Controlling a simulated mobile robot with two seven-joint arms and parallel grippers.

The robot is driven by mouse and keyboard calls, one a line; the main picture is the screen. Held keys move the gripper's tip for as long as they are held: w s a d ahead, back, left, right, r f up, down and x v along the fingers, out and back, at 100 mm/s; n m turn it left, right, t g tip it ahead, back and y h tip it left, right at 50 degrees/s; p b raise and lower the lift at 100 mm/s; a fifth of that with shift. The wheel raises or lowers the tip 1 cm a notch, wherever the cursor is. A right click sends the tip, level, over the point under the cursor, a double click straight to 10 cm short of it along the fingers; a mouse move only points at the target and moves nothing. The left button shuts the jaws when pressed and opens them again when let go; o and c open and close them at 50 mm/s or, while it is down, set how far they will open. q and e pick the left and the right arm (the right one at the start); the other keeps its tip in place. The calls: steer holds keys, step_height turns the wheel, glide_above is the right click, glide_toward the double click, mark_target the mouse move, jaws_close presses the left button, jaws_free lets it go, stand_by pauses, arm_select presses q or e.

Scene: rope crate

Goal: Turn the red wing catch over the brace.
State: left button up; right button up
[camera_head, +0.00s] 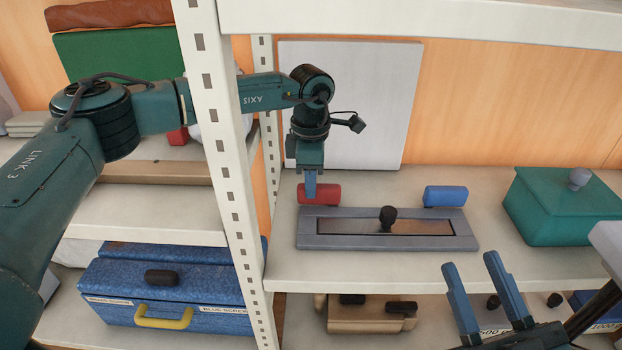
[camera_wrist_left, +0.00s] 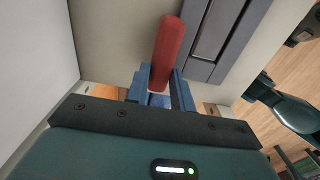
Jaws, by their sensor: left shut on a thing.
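The red wing catch (camera_head: 319,194) lies on the shelf just behind the left end of a grey rectangular frame (camera_head: 310,240), lengthwise along the frame's back edge. My left gripper (camera_head: 310,193) points down at the catch's left part. In the left wrist view, my left gripper's fingers (camera_wrist_left: 160,85) stand on either side of the near end of the red catch (camera_wrist_left: 168,45), shut on it. The grey frame (camera_wrist_left: 232,45) lies alongside. I cannot tell which part is the brace. My right gripper (camera_head: 470,260) is open and empty in front of the shelf.
A blue wing catch (camera_head: 446,196) lies behind the frame's right end. A black knob (camera_head: 388,214) stands on the frame's middle. A green lidded box (camera_head: 560,210) stands at right, a white panel (camera_head: 375,100) behind. A perforated upright (camera_head: 222,130) is left of the catch.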

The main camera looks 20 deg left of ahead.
arm_select(q)
jaws_close()
